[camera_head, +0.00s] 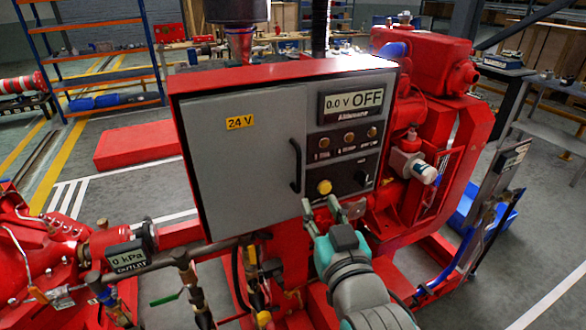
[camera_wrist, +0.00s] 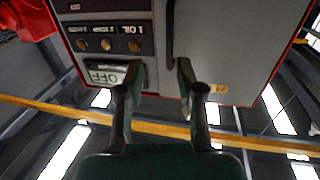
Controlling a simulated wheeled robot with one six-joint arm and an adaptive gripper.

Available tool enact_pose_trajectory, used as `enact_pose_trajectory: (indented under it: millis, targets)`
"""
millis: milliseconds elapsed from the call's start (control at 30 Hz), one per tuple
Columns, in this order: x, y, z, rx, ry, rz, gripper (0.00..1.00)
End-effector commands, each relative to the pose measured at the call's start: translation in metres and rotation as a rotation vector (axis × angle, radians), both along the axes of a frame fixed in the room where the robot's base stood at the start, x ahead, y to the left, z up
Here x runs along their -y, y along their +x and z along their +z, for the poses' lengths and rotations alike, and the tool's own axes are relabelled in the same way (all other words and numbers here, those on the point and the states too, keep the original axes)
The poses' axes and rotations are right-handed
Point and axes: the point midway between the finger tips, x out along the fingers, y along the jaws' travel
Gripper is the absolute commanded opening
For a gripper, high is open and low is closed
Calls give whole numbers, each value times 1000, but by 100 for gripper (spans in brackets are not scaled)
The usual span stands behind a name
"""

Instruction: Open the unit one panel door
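The unit one panel is a red-framed cabinet with a grey door (camera_head: 235,165), which stands closed in the head view. The door bears a yellow 24 V label (camera_head: 240,122). Its dark vertical handle (camera_head: 296,165) is on the door's right edge. My gripper (camera_head: 321,207) is open and empty, in front of the panel's lower part, just below and right of the handle. In the wrist view, which is upside down, the handle (camera_wrist: 170,30) lies beyond the gap between the open fingers (camera_wrist: 161,78). No contact with the handle shows.
Right of the handle are a display reading 0.0 V OFF (camera_head: 352,101), several knobs and a yellow button (camera_head: 324,187). Red pump pipework with a 0 kPa gauge (camera_head: 127,259) stands at lower left. Red engine parts (camera_head: 425,65) crowd the right. Open floor lies left of the cabinet.

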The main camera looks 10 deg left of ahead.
Motion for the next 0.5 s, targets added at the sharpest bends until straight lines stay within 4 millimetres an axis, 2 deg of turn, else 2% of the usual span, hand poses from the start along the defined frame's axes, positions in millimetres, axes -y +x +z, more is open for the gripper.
enact_pose_trajectory:
  millis: [33,133,333,500]
  targets:
    - [-5,1,11,7,3,6,37]
    - [-9,3,22,10,4,13,37]
    - [-15,11,26,8,3,16,37]
    - [-24,33,25,8,3,16,37]
